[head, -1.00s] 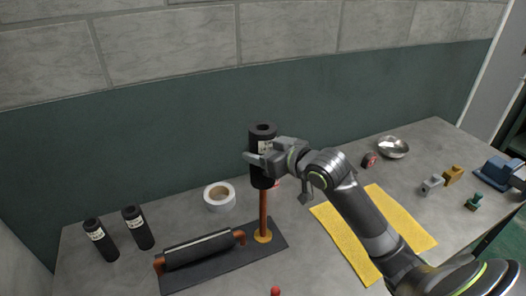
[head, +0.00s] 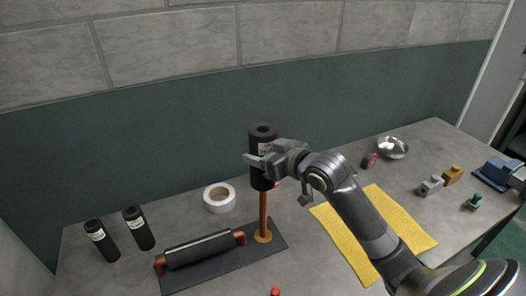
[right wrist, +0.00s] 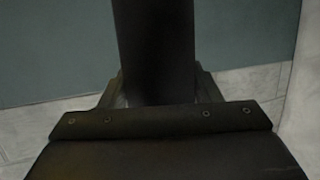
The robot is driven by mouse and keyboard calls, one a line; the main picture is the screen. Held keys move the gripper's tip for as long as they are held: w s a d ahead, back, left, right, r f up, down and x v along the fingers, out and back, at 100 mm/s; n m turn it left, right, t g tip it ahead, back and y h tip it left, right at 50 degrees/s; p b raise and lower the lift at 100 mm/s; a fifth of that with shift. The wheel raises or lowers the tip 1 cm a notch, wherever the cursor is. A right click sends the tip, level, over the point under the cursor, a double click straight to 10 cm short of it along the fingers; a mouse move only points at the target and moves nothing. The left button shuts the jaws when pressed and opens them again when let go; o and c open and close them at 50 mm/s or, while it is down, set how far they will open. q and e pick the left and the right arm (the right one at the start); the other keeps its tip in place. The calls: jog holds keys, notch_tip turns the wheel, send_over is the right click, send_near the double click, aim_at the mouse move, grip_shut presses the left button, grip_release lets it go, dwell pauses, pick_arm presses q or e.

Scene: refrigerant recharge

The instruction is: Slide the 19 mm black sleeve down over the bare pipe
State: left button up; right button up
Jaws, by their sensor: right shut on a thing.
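The black sleeve (head: 262,138) with a pale label stands upright at the top of the bare copper pipe (head: 262,212), its lower end at the pipe's upper part. Much of the pipe's length shows below it. The pipe rises from a brass-coloured flange on a dark base plate (head: 272,240). My right gripper (head: 258,162) is shut on the sleeve from the right side. In the right wrist view the sleeve (right wrist: 155,45) runs upright between the jaws, dark and close. Two more black sleeves, at the left (head: 101,240) and beside it (head: 138,228), stand on the table. My left gripper is not in view.
A covered horizontal pipe (head: 200,249) lies on the plate's left part. A white tape roll (head: 219,198) stands behind it. A yellow mat (head: 405,222), a metal bowl (head: 392,148) and a blue vise-like tool (head: 494,174) are at the right.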

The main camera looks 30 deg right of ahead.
jog(key=shift+p, duration=0.65)
dwell(1.2)
jog(key=shift+f, duration=0.2)
jog(key=shift+f+b, duration=1.15)
jog(key=shift+f, duration=0.7)
jog(key=shift+f+b, duration=1.1)
jog(key=shift+f, duration=0.9)
jog(key=shift+f, duration=0.1)
jog(key=shift+f+b, duration=1.15)
jog(key=shift+f, duration=0.75)
jog(key=shift+f, duration=0.15)
